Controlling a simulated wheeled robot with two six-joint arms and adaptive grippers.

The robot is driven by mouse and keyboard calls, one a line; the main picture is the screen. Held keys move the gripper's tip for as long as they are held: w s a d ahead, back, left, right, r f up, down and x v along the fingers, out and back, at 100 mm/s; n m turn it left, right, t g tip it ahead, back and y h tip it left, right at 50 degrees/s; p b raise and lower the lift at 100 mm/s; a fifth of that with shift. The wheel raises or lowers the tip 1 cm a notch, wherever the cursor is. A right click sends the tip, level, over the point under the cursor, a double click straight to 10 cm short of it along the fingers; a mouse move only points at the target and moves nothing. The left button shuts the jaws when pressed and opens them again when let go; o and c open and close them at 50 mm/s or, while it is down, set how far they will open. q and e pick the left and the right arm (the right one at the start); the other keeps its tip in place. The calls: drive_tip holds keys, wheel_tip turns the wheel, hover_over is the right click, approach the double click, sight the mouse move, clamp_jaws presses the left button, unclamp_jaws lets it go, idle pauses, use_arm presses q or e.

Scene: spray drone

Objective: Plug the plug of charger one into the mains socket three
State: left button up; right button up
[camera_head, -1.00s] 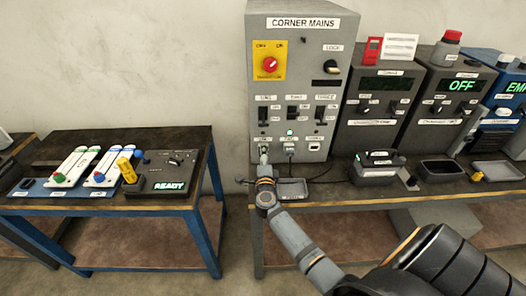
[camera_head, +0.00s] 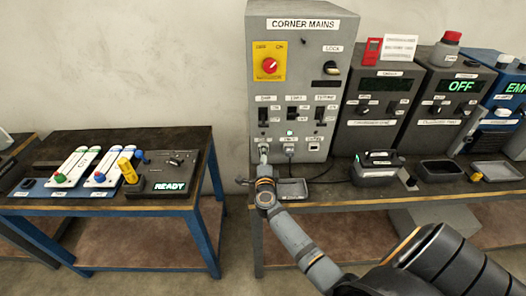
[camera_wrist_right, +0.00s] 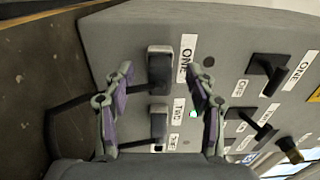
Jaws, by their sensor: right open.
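The grey CORNER MAINS cabinet (camera_head: 302,70) has a row of three labelled sockets low on its front. A dark plug (camera_wrist_right: 160,70) sits in socket one, and a second plug (camera_wrist_right: 158,124) sits in socket two with its cable trailing off; the second also shows in the head view (camera_head: 289,149). Mains socket three (camera_head: 314,147) is bare. My right gripper (camera_wrist_right: 161,75) is open, its fingertips on either side of the plug in socket one, apart from it in the picture. In the head view my right gripper (camera_head: 264,168) covers most of that plug. My left gripper is out of view.
A small grey tray (camera_head: 292,188) lies right of my right gripper. A dark device (camera_head: 376,170) stands further right on the bench, with cables running behind. A lower table (camera_head: 95,215) with a READY panel (camera_head: 172,180) is at left.

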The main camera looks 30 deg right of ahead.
idle(0.5)
drive_tip(key=shift+c, duration=0.4)
clamp_jaws()
drive_tip(key=shift+p, duration=0.3)
drive_tip(key=shift+p+v, duration=0.45)
drive_tip(key=shift+v, duration=0.8)
drive_tip(key=shift+p+v, duration=0.5)
drive_tip(key=shift+v, duration=1.25)
